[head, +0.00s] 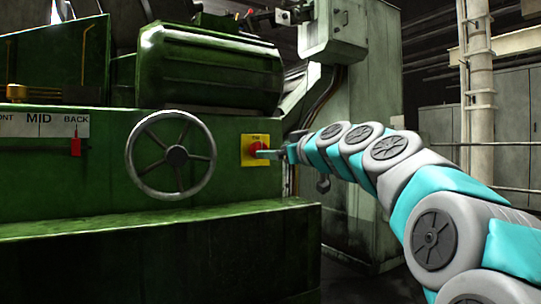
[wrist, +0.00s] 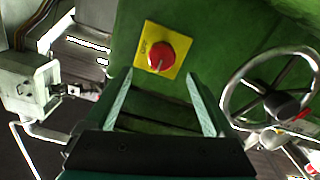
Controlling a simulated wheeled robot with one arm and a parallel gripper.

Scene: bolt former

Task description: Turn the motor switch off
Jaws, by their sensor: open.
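The motor switch is a red rotary knob on a square yellow plate (wrist: 176,37) on the green machine's side. The red knob (wrist: 157,56) shows clear in the wrist view, above and between my fingertips. In the head view the switch (head: 250,159) is partly covered by my gripper (head: 270,154), which reaches it from the right. In the wrist view my gripper (wrist: 160,78) has its two fingers apart with nothing between them. I cannot tell from the head view whether a finger touches the knob.
A spoked handwheel (head: 176,156) stands out from the machine, left of the switch. A scale plate marked MID and BACK (head: 42,124) with a red pointer is further left. A green motor (head: 210,68) sits above. A green ledge (head: 150,222) juts out below.

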